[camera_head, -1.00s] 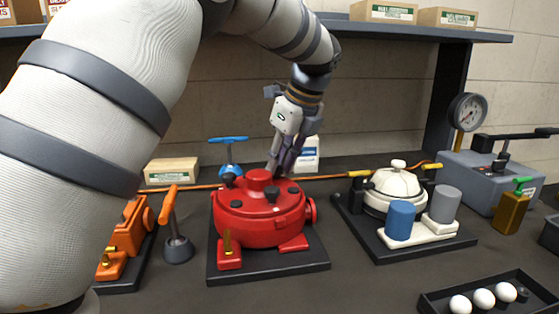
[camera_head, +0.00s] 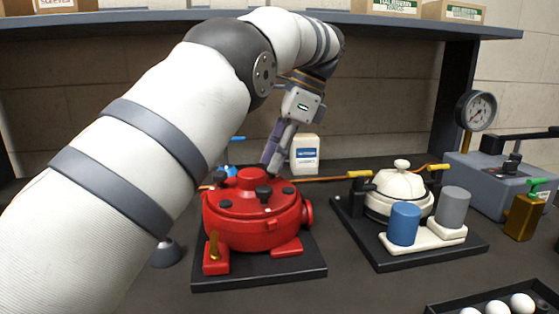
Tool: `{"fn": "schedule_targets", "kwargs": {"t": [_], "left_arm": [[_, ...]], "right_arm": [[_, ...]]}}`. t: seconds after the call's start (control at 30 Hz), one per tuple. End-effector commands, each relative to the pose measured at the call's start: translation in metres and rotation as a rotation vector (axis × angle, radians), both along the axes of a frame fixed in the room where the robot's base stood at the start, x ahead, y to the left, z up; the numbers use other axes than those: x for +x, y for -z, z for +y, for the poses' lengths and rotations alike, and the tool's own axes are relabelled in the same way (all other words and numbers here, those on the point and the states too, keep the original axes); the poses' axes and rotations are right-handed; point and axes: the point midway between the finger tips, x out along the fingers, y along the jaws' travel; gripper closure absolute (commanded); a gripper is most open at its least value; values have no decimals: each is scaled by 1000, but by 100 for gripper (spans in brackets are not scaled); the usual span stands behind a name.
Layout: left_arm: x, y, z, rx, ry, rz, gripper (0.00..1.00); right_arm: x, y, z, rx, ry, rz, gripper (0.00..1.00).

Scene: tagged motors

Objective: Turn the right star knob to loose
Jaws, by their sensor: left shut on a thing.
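A red round motor housing (camera_head: 250,228) stands on a dark base plate (camera_head: 262,277) at the centre. Its lid has a raised red boss in the middle and several black knobs, one at the front (camera_head: 263,193) and one at the front left (camera_head: 225,205). My left gripper (camera_head: 270,167) reaches down from above to the back right of the lid, behind the boss. It is shut on what looks like the right star knob, whose shape is mostly hidden by the fingers and boss. My right gripper is not in view.
A cream pot-like unit (camera_head: 398,190) with blue and grey cylinders stands to the right. Beyond it are a gauge (camera_head: 477,110) and a grey box (camera_head: 490,180). A white jug (camera_head: 305,153) stands behind. A tray of white balls (camera_head: 490,299) is at front right. My left arm covers the left side.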

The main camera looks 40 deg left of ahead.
Motion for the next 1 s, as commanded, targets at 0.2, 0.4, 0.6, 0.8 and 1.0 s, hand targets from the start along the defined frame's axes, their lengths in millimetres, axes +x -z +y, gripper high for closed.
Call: {"fn": "schedule_targets", "kwargs": {"t": [0.2,0.4,0.6,0.8,1.0], "left_arm": [[1,8,-1,-9,-80,15,100],[0,7,-1,-9,-112,15,100],[0,7,-1,-10,-118,16,100],[0,7,-1,-10,-117,16,100],[0,5,0,-7,-117,12,57]], "right_arm": [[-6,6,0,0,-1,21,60],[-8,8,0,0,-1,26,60],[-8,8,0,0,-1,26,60],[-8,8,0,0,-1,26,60],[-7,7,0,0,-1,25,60]]}}
